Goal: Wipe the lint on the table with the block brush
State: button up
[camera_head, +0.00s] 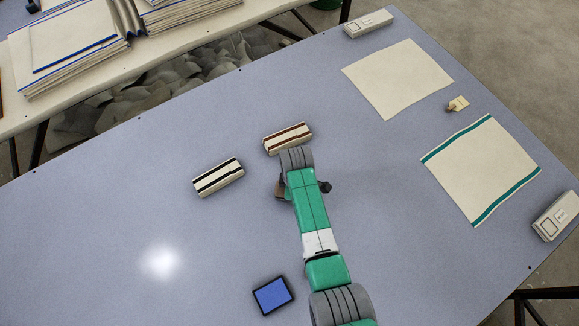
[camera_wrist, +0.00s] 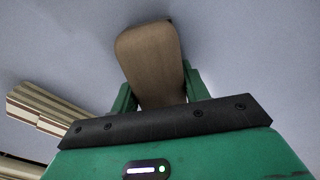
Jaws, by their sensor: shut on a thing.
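The block brush shows in the wrist view as a brown wooden block (camera_wrist: 150,65) with rounded corners. My gripper (camera_wrist: 160,90) is shut on it, with one green finger on each side. In the head view, only a small brown part of the brush (camera_head: 280,190) shows beside my wrist, and my arm hides the rest. The brush is over the middle of the blue-grey table (camera_head: 110,220); I cannot tell whether it touches the surface. I cannot make out any lint in either view.
Two striped folded cloths, one black-striped (camera_head: 218,177) and one brown-striped (camera_head: 287,138), lie close to my gripper. A blue pad (camera_head: 272,295) lies at the front. Two flat cloths (camera_head: 397,80) (camera_head: 482,170), a small clip-like object (camera_head: 457,104) and two pale boxes (camera_head: 368,23) (camera_head: 556,215) are on the right. The table's left is clear.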

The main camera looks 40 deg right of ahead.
jog(key=shift+s+d, duration=0.1)
jog(key=shift+d, duration=0.35)
notch_tip(320, 180, up, 3)
jog(key=shift+s+d+r+p, duration=0.1)
jog(key=shift+d+r+p, duration=0.05)
jog(key=shift+p, duration=1)
notch_tip(320, 180, up, 5)
jog(key=p, duration=0.5)
